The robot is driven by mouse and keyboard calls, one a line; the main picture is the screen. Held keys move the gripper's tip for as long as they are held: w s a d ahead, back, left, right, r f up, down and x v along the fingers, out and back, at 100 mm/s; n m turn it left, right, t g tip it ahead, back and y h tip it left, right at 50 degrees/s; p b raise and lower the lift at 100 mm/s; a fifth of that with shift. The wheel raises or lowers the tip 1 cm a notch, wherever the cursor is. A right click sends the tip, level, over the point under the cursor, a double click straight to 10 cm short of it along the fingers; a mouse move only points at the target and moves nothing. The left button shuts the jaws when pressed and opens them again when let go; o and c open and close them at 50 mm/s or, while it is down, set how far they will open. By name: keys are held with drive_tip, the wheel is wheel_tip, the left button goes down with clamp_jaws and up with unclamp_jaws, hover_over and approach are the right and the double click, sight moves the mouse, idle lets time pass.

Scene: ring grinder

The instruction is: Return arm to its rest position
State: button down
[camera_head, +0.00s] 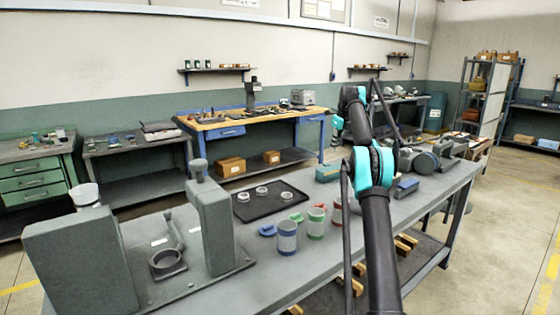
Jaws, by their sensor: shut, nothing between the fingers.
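My arm (380,240) rises from the bottom right of the head view, as a black link with teal joints. A large teal joint (372,167) stands in front of the long grey workbench (240,265). Beyond it the arm goes up to another black and teal joint (352,100). No part of the arm visibly holds anything.
On the workbench stand a grey machine (80,262), a black tray (262,212) with several rings, and blue, green and red canisters, the blue one (287,237) nearest. Grey machinery (418,158) sits at the far end. The floor (500,240) at right is clear.

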drive_tip(key=s+a+f+n, duration=0.2)
drive_tip(key=s+f+n, duration=0.2)
drive_tip(key=s, duration=1)
drive_tip(key=s+a+f+n+h, duration=0.1)
drive_tip(key=s+f+n, duration=0.4)
drive_tip(key=s+n, duration=0.5)
drive_tip(key=s+a+f+n+t, duration=0.1)
drive_tip(key=s+a+f+n, duration=0.2)
drive_tip(key=s, duration=1.6)
drive_tip(key=shift+s+f+n, duration=0.1)
drive_tip(key=shift+f+n, duration=0.2)
drive_tip(key=shift+n, duration=0.55)
drive_tip(key=shift+f+n, duration=0.35)
drive_tip(key=shift+n, duration=0.55)
drive_tip(key=shift+s+f+n, duration=0.1)
drive_tip(key=shift+f+n, duration=0.2)
drive_tip(key=shift+n, duration=0.55)
drive_tip(key=s+f+n, duration=0.3)
drive_tip(key=s+f, duration=0.2)
drive_tip(key=s, duration=0.4)
drive_tip(key=s+f+n, duration=0.3)
drive_tip(key=s+f, duration=0.3)
drive_tip(key=s, duration=0.3)
drive_tip(key=shift+s+n+h, duration=0.3)
drive_tip(key=shift+s+h, duration=0.1)
